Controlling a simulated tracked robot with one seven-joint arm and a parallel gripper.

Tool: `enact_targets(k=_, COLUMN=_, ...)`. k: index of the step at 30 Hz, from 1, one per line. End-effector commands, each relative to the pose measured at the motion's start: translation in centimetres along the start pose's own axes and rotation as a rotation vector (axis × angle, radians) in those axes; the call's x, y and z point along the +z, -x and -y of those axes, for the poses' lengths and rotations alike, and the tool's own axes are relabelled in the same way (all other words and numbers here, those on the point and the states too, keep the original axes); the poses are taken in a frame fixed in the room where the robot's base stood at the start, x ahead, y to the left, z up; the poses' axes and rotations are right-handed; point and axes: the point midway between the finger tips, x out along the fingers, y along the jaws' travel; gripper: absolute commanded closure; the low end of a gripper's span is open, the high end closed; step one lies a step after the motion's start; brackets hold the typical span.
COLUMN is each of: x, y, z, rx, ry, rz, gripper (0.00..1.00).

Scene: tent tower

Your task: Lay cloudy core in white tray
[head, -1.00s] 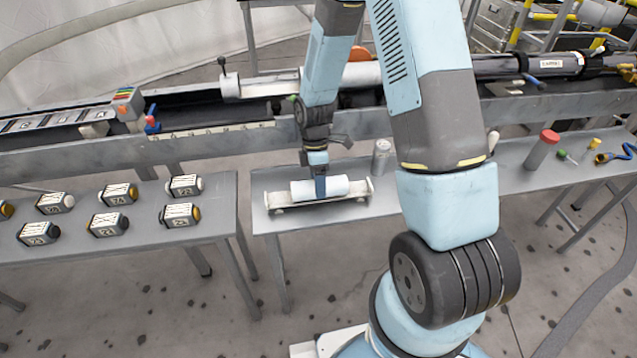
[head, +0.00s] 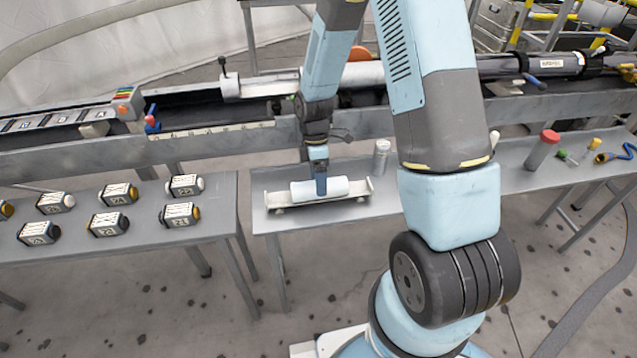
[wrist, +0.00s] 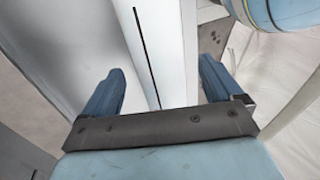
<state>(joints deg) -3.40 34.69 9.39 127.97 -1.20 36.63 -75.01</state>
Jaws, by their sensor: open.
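The pale, whitish core (head: 340,188) lies on its side, lengthwise in the white tray (head: 276,201) on the middle table. My gripper (head: 320,187) points down over the middle of the core and hides a narrow part of it. In the wrist view my gripper (wrist: 160,88) is open, its two blue fingers wide apart. A pale core surface (wrist: 148,45) with a dark lengthwise line shows between and beyond the fingers. Neither finger visibly presses on it.
A small grey cylinder (head: 382,157) stands behind the tray. A red-capped cylinder (head: 542,150) stands on the right. Several labelled blocks (head: 109,225) sit on the left table (head: 150,248). A long metal rail (head: 210,150) runs behind the tables.

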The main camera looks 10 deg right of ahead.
Motion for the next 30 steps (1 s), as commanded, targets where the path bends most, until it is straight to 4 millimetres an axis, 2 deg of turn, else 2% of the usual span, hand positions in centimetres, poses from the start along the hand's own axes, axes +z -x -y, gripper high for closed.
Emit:
enact_targets(k=12, x=-0.1, y=8.1, z=0.1, rx=0.002, ry=0.002, rz=0.0, gripper=0.08)
enact_targets(k=18, x=-0.1, y=11.0, z=0.2, rx=-0.001, ry=0.001, rz=0.0, gripper=0.08)
enact_targets(k=24, x=-0.1, y=12.2, z=0.3, rx=-0.003, ry=0.002, rz=0.001, gripper=0.08)
enact_targets(k=30, x=-0.1, y=12.4, z=0.3, rx=-0.004, ry=0.002, rz=0.001, gripper=0.08)
